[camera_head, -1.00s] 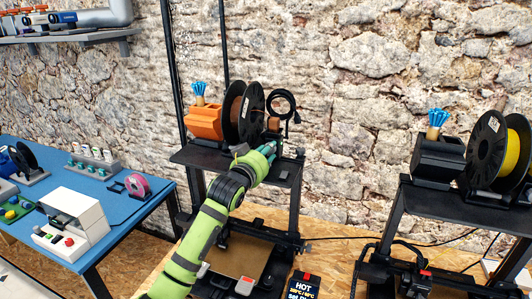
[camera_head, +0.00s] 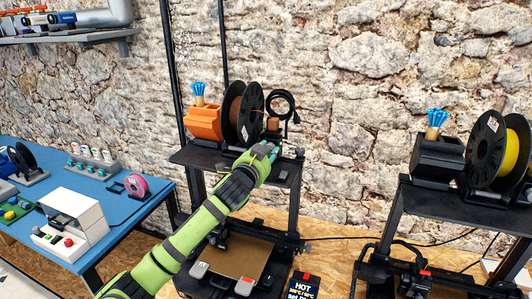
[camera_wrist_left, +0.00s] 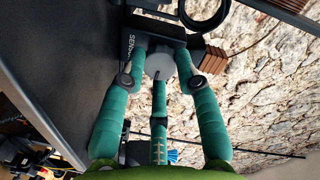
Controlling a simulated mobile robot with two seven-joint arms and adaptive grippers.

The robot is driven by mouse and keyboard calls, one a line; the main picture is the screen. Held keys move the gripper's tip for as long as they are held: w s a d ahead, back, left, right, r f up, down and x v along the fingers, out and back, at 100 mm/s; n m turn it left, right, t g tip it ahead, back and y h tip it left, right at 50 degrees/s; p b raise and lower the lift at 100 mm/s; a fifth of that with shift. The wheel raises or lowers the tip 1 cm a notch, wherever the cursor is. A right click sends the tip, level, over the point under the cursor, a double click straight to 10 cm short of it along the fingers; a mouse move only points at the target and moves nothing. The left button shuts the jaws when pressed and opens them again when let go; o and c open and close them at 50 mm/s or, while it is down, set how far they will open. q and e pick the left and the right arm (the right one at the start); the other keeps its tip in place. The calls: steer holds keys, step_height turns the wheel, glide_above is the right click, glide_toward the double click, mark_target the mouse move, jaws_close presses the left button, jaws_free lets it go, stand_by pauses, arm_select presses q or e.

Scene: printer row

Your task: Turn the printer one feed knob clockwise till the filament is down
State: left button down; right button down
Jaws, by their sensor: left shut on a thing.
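My left gripper (camera_head: 271,151) is at the right end of the top shelf of the left printer (camera_head: 187,157). In the left wrist view its green fingers (camera_wrist_left: 160,72) close around a round grey knob (camera_wrist_left: 159,66). The knob sits against a dark block with partly hidden white lettering (camera_wrist_left: 131,44). In the head view the gripper hides the knob. A spool of brown filament (camera_head: 232,117) stands on the shelf just left of the gripper. My right gripper is not in view.
An orange box (camera_head: 203,123) stands left of the spool. A black cable coil (camera_head: 281,104) hangs behind. A second printer with a yellow spool (camera_head: 490,152) stands at right. A blue table (camera_head: 133,208) with small gear is at left. The stone wall is close behind.

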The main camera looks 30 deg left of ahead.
arm_select(q)
steer(key=shift+a+r+m, duration=0.1)
steer(key=shift+r+m, duration=0.1)
steer(key=shift+m, duration=0.4)
steer(key=c, duration=1)
jaws_free()
steer(key=shift+o, duration=0.5)
steer(key=shift+w+f, duration=0.15)
steer(key=shift+f, duration=0.05)
steer(key=v, duration=1.2)
